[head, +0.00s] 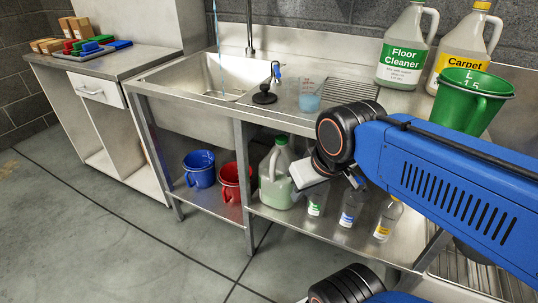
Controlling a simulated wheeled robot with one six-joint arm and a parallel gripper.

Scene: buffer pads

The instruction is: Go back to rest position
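My blue arm reaches in from the right edge of the head view, in front of the steel sink counter. Its black wrist joint hangs near the counter's front edge. My gripper (310,173) shows only as a pale, partly hidden end below the wrist, in front of the lower shelf. Its fingertips cannot be made out, and I cannot tell whether it is open or shut. No held object can be made out.
The steel counter (215,98) holds a sink, a beaker (310,93), two cleaner jugs and a green bucket (470,99). Blue and red buckets, a jug (276,182) and several bottles stand on the lower shelf. The floor (95,235) is clear at left.

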